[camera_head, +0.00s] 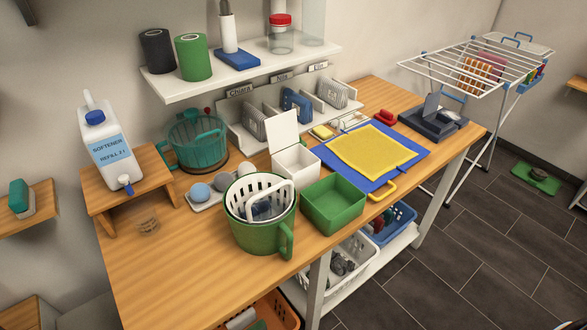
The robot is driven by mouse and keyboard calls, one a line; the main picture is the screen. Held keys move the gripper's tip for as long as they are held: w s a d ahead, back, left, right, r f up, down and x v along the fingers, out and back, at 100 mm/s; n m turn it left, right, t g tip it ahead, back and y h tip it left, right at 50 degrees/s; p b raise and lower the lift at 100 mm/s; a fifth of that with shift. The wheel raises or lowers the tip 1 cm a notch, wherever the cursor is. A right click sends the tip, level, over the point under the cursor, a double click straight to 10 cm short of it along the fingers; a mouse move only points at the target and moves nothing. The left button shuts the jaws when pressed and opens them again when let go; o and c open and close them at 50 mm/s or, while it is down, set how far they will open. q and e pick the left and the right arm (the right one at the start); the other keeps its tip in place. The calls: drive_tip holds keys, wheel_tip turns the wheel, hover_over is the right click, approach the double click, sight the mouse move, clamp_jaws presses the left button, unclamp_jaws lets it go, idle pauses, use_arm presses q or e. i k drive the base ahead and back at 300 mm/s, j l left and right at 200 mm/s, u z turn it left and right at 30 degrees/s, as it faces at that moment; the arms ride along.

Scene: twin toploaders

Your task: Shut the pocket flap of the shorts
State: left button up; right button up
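I cannot clearly make out shorts or a pocket flap in the head view. A dark blue bundle, perhaps cloth (262,209), lies inside a white slotted basket (236,200) that sits in a green tub (262,238) at the table's front. Its shape is partly hidden by the basket's rim and handle. A yellow textured flat piece (371,152) lies on a blue mat (331,158) to the right; I cannot tell whether it is a garment. Neither of my grippers is in view.
A white box (296,163) with its lid up and a green bin (333,205) stand mid-table. A softener bottle (106,146) stands on a wooden riser (97,199) at left. Baskets sit below the table. A drying rack (480,65) stands right. The table's front left is clear.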

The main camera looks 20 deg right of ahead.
sight(432, 102)
drive_tip(key=z, duration=1.5)
drive_tip(key=i, duration=0.5)
